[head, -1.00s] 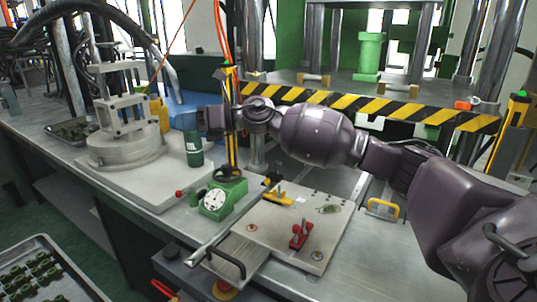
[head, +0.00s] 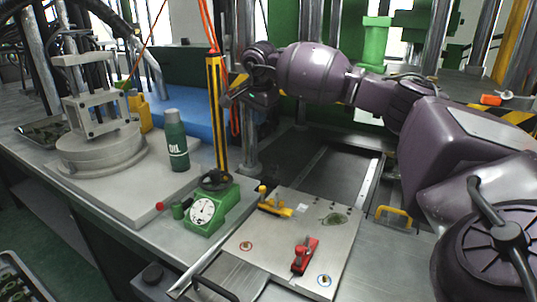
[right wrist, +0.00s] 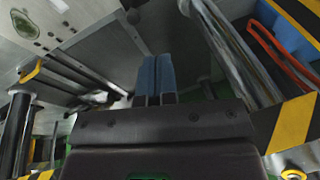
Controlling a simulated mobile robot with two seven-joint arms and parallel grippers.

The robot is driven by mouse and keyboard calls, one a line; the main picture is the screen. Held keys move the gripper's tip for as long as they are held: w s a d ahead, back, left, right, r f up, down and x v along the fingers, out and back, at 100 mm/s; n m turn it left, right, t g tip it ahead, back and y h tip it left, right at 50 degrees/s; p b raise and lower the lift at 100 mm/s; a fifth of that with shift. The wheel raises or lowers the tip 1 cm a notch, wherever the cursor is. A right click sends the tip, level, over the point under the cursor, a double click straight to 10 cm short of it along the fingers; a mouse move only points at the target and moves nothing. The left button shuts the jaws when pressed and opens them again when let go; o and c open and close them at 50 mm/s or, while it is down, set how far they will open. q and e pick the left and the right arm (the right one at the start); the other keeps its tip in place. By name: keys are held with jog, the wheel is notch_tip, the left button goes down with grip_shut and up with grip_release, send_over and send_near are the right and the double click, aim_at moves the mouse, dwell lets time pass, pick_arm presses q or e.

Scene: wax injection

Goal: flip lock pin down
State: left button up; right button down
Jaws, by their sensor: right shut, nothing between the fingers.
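A flat metal plate (head: 322,232) lies on the bench in the head view. It carries a red lever part (head: 304,256) near its front and a yellow latch-like part (head: 273,205) at its back left corner. I cannot tell which of these is the lock pin. My right gripper (head: 229,98) is behind and above the plate, near the yellow-and-black post, partly hidden there. In the right wrist view its two blue fingertips (right wrist: 157,72) are together with nothing between them. It is clear of the plate. My left gripper is not in view.
A green dial gauge (head: 209,210) stands left of the plate, with a yellow-and-black post (head: 217,125) behind it. A green oil bottle (head: 176,142) and a round metal fixture (head: 100,148) stand further left. A yellow handle (head: 394,212) is at the right.

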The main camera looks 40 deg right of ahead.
jog(key=shift+s+d+n+g+h, duration=0.3)
jog(key=shift+s+d+n+g, duration=0.15)
jog(key=shift+s+n, duration=0.15)
jog(key=shift+s+d+n+g+h, duration=0.35)
jog(key=shift+s+n+g, duration=0.15)
jog(key=shift+s, duration=0.1)
jog(key=b, duration=0.1)
send_near(275, 164)
jog(key=x, duration=0.5)
jog(key=shift+d, duration=0.3)
jog(key=shift+f, duration=0.85)
